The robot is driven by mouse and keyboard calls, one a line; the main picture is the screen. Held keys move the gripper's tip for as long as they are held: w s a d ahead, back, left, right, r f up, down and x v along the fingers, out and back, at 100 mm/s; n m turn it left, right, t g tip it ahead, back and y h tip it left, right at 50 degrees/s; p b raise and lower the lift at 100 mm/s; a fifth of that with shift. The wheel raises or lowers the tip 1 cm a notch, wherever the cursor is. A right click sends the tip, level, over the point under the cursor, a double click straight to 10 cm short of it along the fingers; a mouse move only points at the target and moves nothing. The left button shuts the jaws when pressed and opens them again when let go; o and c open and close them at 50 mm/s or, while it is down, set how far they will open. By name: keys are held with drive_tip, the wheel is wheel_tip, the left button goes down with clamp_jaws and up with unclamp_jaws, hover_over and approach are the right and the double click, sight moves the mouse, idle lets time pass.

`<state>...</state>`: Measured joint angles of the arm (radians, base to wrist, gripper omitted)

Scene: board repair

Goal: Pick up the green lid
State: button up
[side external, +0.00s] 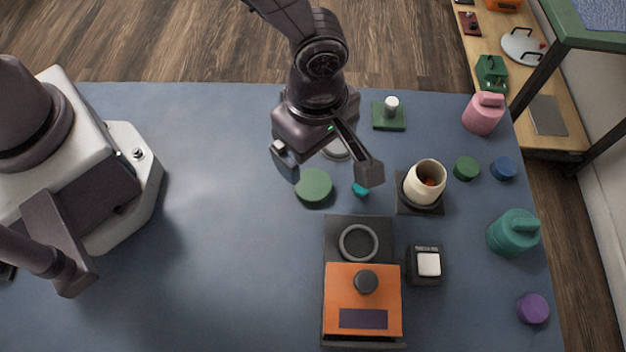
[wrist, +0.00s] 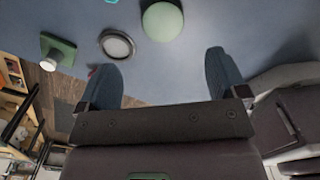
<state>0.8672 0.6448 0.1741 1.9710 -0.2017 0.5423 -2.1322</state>
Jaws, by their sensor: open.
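A round green disc, which looks like the green lid (side external: 314,188), lies flat on the blue-grey table just below my gripper (side external: 329,168) in the side view. In the wrist view the same green disc (wrist: 162,20) sits at the top, ahead of and roughly centred between the fingertips of my gripper (wrist: 162,66). My gripper is open and empty, its two fingers spread wide and apart from the disc. A smaller dark green disc (side external: 467,168) lies farther right.
A grey ring (wrist: 117,44) and a green square base with a white knob (wrist: 57,50) lie near the disc. A small teal piece (side external: 361,188) is close on its right. Right of it stand a cream cup (side external: 425,181) and an orange-topped box (side external: 363,300). The table left of the disc is clear.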

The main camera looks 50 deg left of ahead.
hover_over(313, 184)
drive_tip(key=f, duration=0.4)
drive_tip(key=shift+w+d+f, duration=0.1)
drive_tip(key=shift+w+f, duration=0.1)
drive_tip(key=shift+f, duration=0.1)
drive_tip(key=f, duration=0.5)
drive_tip(key=shift+s+f, duration=0.1)
drive_tip(key=shift+s, duration=0.1)
drive_tip(key=c, duration=1)
